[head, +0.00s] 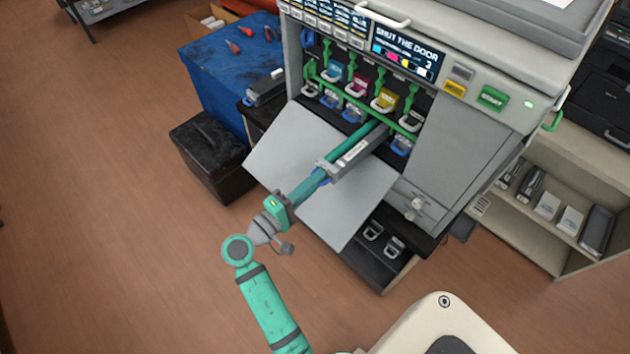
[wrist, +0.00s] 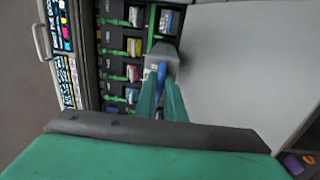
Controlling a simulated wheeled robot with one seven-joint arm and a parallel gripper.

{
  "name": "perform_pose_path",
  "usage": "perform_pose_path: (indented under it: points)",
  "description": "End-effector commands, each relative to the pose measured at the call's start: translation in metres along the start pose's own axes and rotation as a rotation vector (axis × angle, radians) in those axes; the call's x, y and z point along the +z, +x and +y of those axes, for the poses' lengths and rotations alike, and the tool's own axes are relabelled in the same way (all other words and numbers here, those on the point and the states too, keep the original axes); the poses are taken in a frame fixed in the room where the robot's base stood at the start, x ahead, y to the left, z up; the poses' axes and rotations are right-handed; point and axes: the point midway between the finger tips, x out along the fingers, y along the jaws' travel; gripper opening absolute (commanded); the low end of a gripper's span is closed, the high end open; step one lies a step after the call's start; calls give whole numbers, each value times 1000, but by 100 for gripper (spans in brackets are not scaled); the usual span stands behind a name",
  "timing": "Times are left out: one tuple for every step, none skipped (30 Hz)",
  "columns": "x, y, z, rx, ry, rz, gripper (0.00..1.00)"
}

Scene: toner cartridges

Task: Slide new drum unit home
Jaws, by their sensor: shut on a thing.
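The drum unit (head: 352,155) is a long grey bar with a teal roller along it and a blue handle at its near end. Its far end is inside the lower row of the printer (head: 465,130), and much of its length sticks out over the folded-down door (head: 345,215). My gripper (head: 318,180) is shut on the blue handle. In the wrist view my gripper (wrist: 161,95) has its two teal fingers around the blue handle (wrist: 161,75), with the drum unit's grey end (wrist: 162,57) just beyond. The slot mouth is partly hidden.
Coloured toner cartridges and green levers (head: 384,99) fill the bay above. The printer display (head: 405,50) reads "SHUT THE DOOR". A blue-topped table (head: 225,75) and a black bin (head: 212,155) stand left; a shelf (head: 560,240) stands right. Floor at left is clear.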

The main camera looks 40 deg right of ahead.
Motion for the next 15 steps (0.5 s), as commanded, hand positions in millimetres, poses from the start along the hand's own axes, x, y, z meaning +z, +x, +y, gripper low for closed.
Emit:
perform_pose_path:
  points:
    - [0, 0, 1, 1, 1, 0, 0]
    - [0, 0, 1, 1, 1, 0, 0]
    - [0, 0, 1, 1, 1, 0, 0]
    - [0, 1, 1, 1, 1, 0, 0]
    - [0, 2, 1, 1, 1, 0, 0]
    - [0, 3, 0, 1, 1, -1, 0]
    - [0, 5, 0, 1, 1, -1, 0]
    - [0, 8, 0, 1, 1, -1, 0]
    - [0, 11, 0, 1, 1, -1, 0]
    - [0, 13, 0, 1, 1, -2, 0]
    - [0, 16, 0, 1, 1, -2, 0]
    - [0, 19, -1, 1, 0, -2, 0]
    - [0, 21, -1, 1, 0, -1, 0]
    - [0, 24, -1, 1, 0, -1, 0]
    - [0, 27, -1, 1, 0, -2, 0]
